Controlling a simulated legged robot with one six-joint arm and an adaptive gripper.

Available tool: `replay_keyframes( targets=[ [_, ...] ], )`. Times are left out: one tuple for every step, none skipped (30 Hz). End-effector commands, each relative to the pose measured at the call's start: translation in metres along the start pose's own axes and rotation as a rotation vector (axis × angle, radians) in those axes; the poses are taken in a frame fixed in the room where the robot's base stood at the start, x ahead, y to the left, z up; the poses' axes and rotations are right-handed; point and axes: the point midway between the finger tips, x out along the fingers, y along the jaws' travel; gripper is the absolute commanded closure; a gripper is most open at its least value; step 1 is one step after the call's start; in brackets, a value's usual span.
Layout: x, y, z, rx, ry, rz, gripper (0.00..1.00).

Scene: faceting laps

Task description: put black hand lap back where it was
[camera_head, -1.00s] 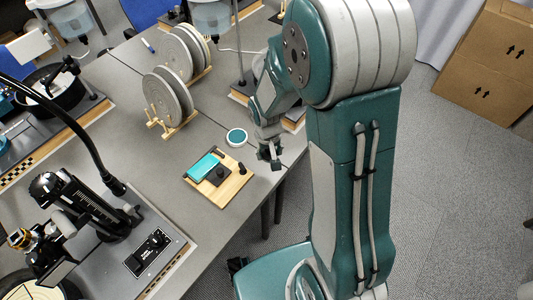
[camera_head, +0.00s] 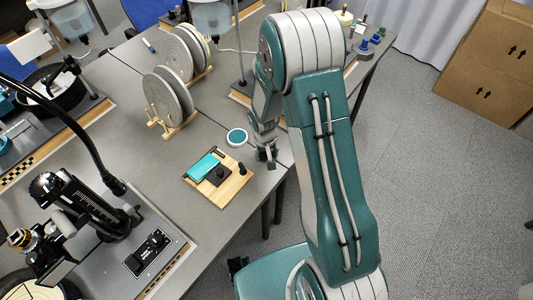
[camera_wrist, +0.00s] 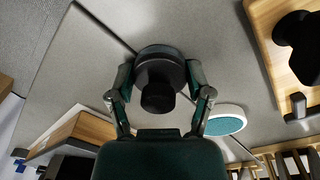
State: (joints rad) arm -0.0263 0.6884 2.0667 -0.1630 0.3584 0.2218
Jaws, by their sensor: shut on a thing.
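The black hand lap (camera_wrist: 158,72), a dark round disc with a black knob, sits between the two fingers in the wrist view. My gripper (camera_wrist: 158,88) is shut on it, one finger on each side. In the head view my gripper (camera_head: 267,160) hangs by the table's edge, to the right of the wooden board (camera_head: 234,190). There the lap is mostly hidden by the fingers. I cannot tell whether it touches the table. The board carries a teal slab (camera_head: 202,165), a black block (camera_head: 217,175) and a small black peg (camera_head: 242,169).
A round white dish with a teal top (camera_head: 237,137) lies behind the board, left of my gripper. Wooden racks with grey discs (camera_head: 168,98) stand farther back. A faceting machine (camera_head: 85,205) fills the front left. Bare grey table (camera_head: 165,170) lies left of the board.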

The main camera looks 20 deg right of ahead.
Motion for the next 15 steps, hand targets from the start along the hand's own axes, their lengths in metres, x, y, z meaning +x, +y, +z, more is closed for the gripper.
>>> replay_keyframes(
  targets=[
    [0.0, -0.0001, 0.0001, 0.0, 0.0, 0.0, 0.91],
    [0.0003, -0.0002, 0.0002, 0.0, 0.0, 0.0, 0.91],
    [0.0014, -0.0002, 0.0003, 0.0, -0.001, 0.0, 0.91],
    [0.0018, -0.0002, 0.0002, 0.0, -0.001, 0.0, 0.3],
    [0.0015, -0.0002, 0.0002, 0.0, 0.0, 0.0, 0.16],
    [0.0014, -0.0002, 0.0001, 0.0, 0.0, 0.0, 0.0],
    [0.0014, -0.0002, 0.0002, 0.0, 0.0, 0.0, 0.0],
    [0.0013, -0.0002, 0.0002, 0.0, 0.0, 0.0, 0.0],
    [0.0013, -0.0002, 0.0002, 0.0, 0.0, 0.0, 0.0],
    [0.0013, -0.0002, 0.0002, 0.0, 0.0, 0.0, 0.0],
    [0.0013, -0.0002, 0.0001, 0.0, 0.0, 0.0, 0.0],
    [0.0013, -0.0002, 0.0002, 0.0, 0.0, 0.0, 0.0],
    [0.0012, -0.0001, 0.0001, 0.0, 0.0, 0.0, 0.0],
    [0.0012, -0.0001, 0.0001, 0.0, 0.0, 0.0, 0.0],
    [0.0012, -0.0001, 0.0001, 0.0, 0.0, 0.0, 0.0]
  ],
)
